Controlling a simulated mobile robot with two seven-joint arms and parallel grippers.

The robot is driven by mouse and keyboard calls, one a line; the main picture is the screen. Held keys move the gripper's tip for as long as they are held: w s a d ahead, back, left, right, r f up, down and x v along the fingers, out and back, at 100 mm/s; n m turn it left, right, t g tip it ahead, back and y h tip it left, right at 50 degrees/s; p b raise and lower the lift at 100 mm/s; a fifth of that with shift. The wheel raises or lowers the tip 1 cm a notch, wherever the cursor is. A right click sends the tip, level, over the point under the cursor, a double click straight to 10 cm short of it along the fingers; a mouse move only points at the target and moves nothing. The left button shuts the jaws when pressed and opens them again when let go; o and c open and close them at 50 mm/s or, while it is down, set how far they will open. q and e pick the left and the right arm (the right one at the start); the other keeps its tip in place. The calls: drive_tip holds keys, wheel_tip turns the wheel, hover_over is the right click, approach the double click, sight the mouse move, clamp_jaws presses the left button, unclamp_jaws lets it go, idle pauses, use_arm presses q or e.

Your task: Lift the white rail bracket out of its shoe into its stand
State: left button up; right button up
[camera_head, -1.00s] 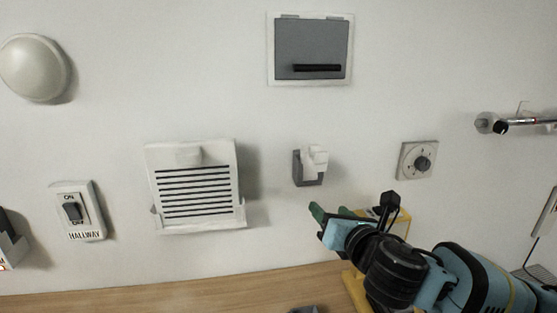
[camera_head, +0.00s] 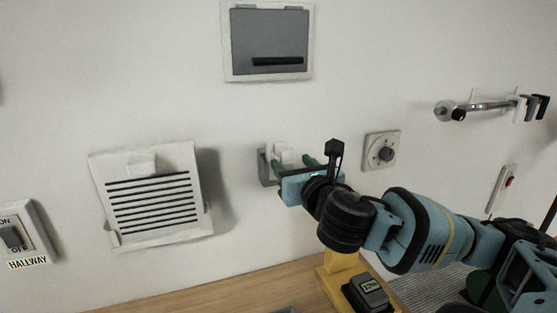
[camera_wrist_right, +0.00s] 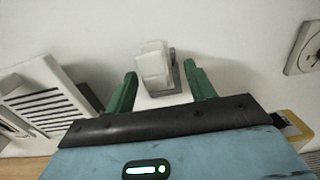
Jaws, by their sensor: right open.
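The white rail bracket (camera_head: 286,153) sits in its grey shoe (camera_head: 264,167) on the wall, left of the dial. My right gripper (camera_head: 294,163) is in front of it, its green fingers spread and partly covering it. In the right wrist view, the bracket (camera_wrist_right: 154,66) stands ahead of the open gripper (camera_wrist_right: 161,84), between the lines of the two fingers, with no finger seen touching it. The shoe (camera_wrist_right: 176,78) shows behind and to the right of the bracket there. I cannot identify the stand for certain. My left gripper is not in view.
A white louvred vent (camera_head: 153,195) juts from the wall at left, a grey-flapped panel (camera_head: 268,42) is above, and a dial (camera_head: 381,151) is close at right. A wooden ledge (camera_head: 230,295) runs below. A yellow stand-like item (camera_head: 338,284) is under my right arm.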

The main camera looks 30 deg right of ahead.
drive_tip(key=x, duration=0.5)
drive_tip(key=shift+w+a, duration=0.1)
drive_tip(key=shift+a, duration=0.3)
